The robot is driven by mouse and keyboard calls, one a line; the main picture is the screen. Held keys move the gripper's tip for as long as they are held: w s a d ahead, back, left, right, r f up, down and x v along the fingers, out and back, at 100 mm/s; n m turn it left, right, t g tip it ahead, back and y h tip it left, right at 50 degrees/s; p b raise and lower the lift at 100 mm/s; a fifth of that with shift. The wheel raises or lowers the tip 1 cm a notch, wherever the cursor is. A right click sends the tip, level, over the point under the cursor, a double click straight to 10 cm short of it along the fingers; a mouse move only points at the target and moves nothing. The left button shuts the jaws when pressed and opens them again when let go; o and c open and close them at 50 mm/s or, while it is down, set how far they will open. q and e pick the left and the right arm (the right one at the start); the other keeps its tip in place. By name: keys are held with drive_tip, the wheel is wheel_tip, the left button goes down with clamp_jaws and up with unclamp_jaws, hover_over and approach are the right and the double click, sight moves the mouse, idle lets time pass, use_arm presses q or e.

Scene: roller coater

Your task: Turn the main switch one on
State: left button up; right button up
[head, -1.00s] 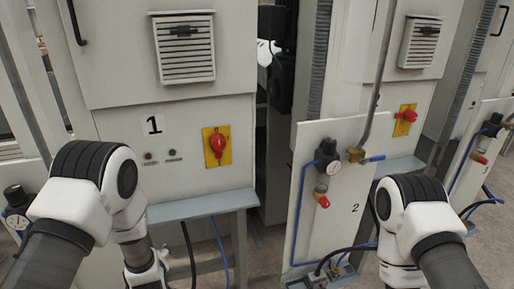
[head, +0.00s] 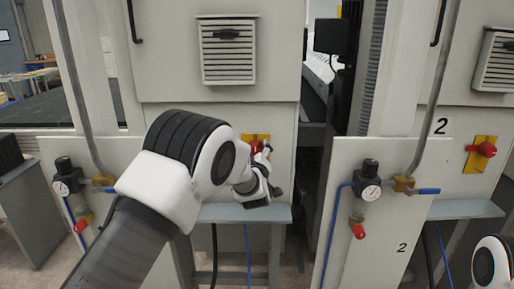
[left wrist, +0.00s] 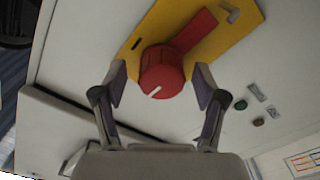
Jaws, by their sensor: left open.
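The main switch one is a red rotary knob (left wrist: 162,72) on a yellow plate (left wrist: 225,28). In the left wrist view a white mark shows on its round face and a red bar runs up and right behind it. In the head view the yellow plate (head: 263,137) shows on the left cabinet, with the knob largely hidden by my gripper. My left gripper (left wrist: 161,82) is open, one finger on each side of the knob. Contact cannot be told. My right gripper is out of view.
A second red switch (head: 483,150) sits on the cabinet marked 2 at right. Front panels with gauges (head: 370,192) stand either side. A grey-blue ledge (head: 225,212) runs below the switch. Small indicator lamps (left wrist: 240,104) sit beside it. A dark gap separates the cabinets.

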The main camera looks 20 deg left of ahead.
use_arm(q)
drive_tip(key=shift+w+a, duration=0.15)
drive_tip(key=shift+w, duration=0.4)
drive_tip(key=shift+w+a, duration=0.1)
drive_tip(key=shift+a, duration=0.1)
drive_tip(key=c, duration=1.1)
drive_tip(key=shift+c, duration=0.2)
